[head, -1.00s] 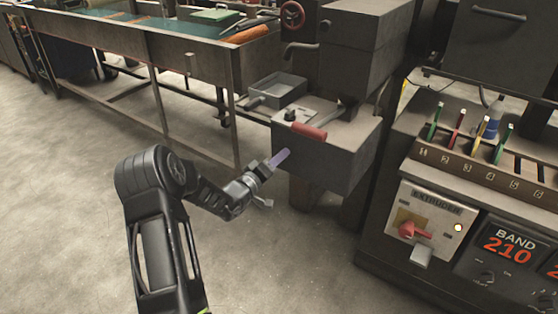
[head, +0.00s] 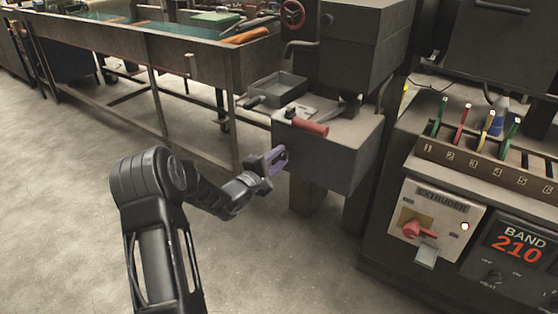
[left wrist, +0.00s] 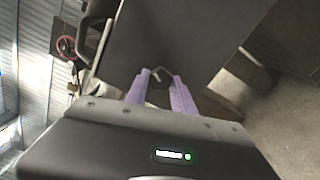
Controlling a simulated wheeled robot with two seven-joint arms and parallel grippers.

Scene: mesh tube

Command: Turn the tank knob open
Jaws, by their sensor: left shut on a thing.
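My left gripper (head: 277,156) reaches from the lower left to the left edge of the grey box front. Its purple fingers are shut on a small part, which I take to be the tank knob. In the left wrist view a small bent grey-brown piece (left wrist: 160,72) shows at the tips of the left gripper (left wrist: 159,78). The fingers hide most of it, so its angle is not clear. My right gripper is not in view.
The grey box (head: 340,150) carries a red-handled lever (head: 308,126) close above the gripper. A small open tray (head: 278,88) stands behind. The extruder panel (head: 437,225) is at right.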

